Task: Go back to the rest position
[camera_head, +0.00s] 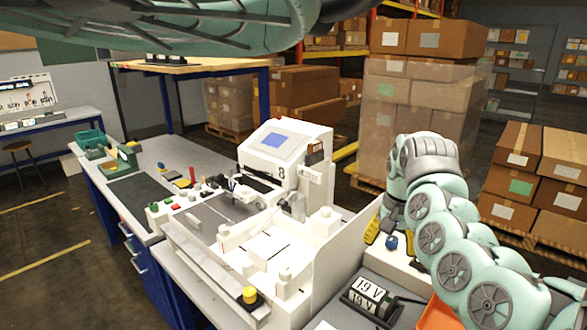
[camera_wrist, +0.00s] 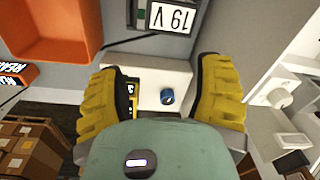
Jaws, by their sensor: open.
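My gripper (camera_head: 381,229) has yellow padded fingers and hangs at the end of my arm, right of the white plotter machine (camera_head: 313,143). In the wrist view the fingers of my gripper (camera_wrist: 163,82) are spread wide apart with nothing held between them. Below and between them is a white box (camera_wrist: 149,72) with a blue knob (camera_wrist: 167,97). The blue knob (camera_head: 391,242) also shows just under the fingers in the head view. I cannot tell the exact gap between the fingertips and the box.
A black unit marked "19 V" (camera_head: 368,297) and an orange bin (camera_head: 438,314) stand close to the white box. The bin (camera_wrist: 62,28) is upper left in the wrist view. A workbench (camera_head: 150,155) extends left. Stacked cartons (camera_head: 517,185) stand right; a wrapped pallet stack (camera_head: 420,95) stands behind.

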